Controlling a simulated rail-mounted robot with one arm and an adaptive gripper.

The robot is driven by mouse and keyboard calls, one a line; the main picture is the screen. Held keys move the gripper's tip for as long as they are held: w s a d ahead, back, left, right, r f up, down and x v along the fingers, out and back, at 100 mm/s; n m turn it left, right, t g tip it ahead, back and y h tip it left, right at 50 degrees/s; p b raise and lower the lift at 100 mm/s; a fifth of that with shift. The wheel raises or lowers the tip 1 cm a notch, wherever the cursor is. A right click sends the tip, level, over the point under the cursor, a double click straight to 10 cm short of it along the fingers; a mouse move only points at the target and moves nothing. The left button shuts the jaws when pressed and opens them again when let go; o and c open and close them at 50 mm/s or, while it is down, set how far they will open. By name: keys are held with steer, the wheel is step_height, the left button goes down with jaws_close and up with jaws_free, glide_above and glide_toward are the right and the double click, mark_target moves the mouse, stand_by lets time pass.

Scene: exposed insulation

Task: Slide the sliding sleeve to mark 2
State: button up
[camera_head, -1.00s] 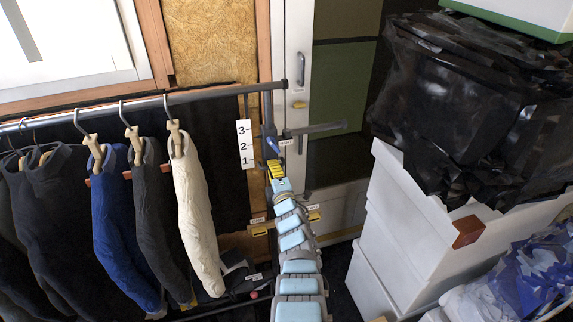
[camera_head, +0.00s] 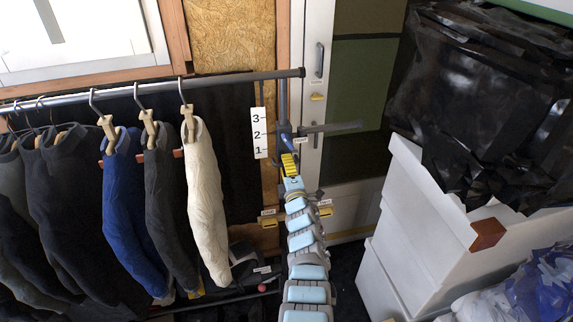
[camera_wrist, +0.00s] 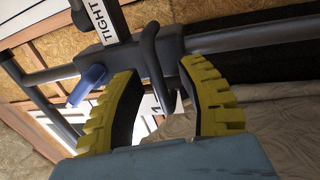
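The dark sliding sleeve (camera_head: 286,130) sits on the rack's upright post, with a side bar reaching right. In the picture it is beside mark 2 of the white number strip (camera_head: 258,133); the exact reading is unclear. The wrist view shows the sleeve close up (camera_wrist: 117,60), with a blue lever (camera_wrist: 88,84) and a label reading TIGHT (camera_wrist: 100,20). My gripper (camera_wrist: 162,68) has its yellow-backed fingers apart around a dark curved piece on the sleeve, with a gap at the right finger. In the head view my gripper (camera_head: 290,164) is just below the sleeve.
Garments, including a white one (camera_head: 205,200), hang left of the post on the rail (camera_head: 230,78). A white door with a handle (camera_head: 319,60) stands behind. White boxes (camera_head: 425,215) and black plastic bags (camera_head: 490,100) fill the right side.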

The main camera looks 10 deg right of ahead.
steer(key=shift+s+f, duration=0.1)
steer(key=shift+s, duration=0.05)
steer(key=s+f, duration=0.2)
steer(key=s, duration=0.9)
steer(key=shift+s+d, duration=0.25)
steer(key=shift+d, duration=0.2)
stand_by(0.6)
stand_by(0.5)
